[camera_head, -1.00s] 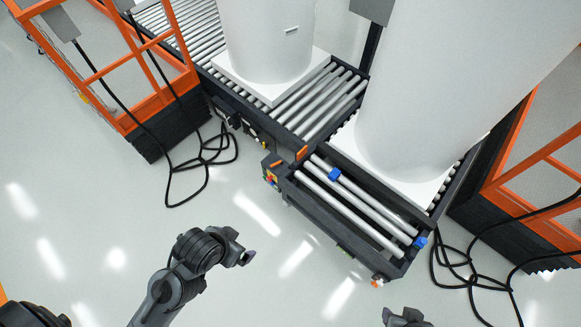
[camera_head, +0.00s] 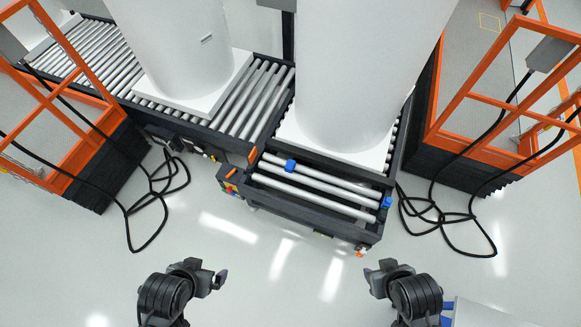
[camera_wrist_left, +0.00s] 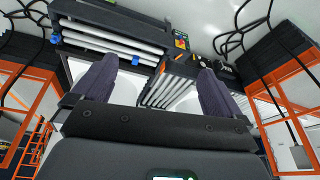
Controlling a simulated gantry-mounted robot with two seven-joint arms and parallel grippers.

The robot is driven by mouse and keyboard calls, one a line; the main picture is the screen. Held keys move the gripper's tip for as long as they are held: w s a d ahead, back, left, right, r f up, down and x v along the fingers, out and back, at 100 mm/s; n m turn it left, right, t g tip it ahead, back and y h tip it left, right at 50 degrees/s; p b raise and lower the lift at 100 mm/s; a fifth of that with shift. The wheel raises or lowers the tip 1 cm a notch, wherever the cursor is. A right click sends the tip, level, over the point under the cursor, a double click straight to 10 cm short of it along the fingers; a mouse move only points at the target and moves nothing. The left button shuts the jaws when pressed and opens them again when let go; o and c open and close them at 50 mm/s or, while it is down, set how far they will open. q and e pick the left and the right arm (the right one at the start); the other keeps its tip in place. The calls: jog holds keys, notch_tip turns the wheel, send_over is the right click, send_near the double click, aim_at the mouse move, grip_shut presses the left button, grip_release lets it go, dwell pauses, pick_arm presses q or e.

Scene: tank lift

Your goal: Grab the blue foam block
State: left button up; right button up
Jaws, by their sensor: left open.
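A small blue block (camera_head: 290,165) sits on the silver rollers of the short conveyor end, near its left side. A second blue piece (camera_head: 386,202) is at the right end of the same rollers. Both show in the left wrist view, one block (camera_wrist_left: 135,60) beside a finger and the other (camera_wrist_left: 55,39) farther left. My left gripper (camera_head: 221,279) is over the floor in front of the conveyor, apart from both. In the wrist view its fingers (camera_wrist_left: 156,72) are spread with nothing between them. My right gripper (camera_head: 369,275) is also over the floor, apart from the conveyor; its jaws are unclear.
Large white cylinders (camera_head: 175,45) on white pallets stand on the roller conveyor (camera_head: 255,100). Orange-railed platforms (camera_head: 485,110) flank it. Black cables lie looped on the floor at left (camera_head: 150,205) and right (camera_head: 450,225). The floor between the grippers and the conveyor is clear.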

pick_arm(q)
jog(key=c, duration=0.3)
dwell(0.4)
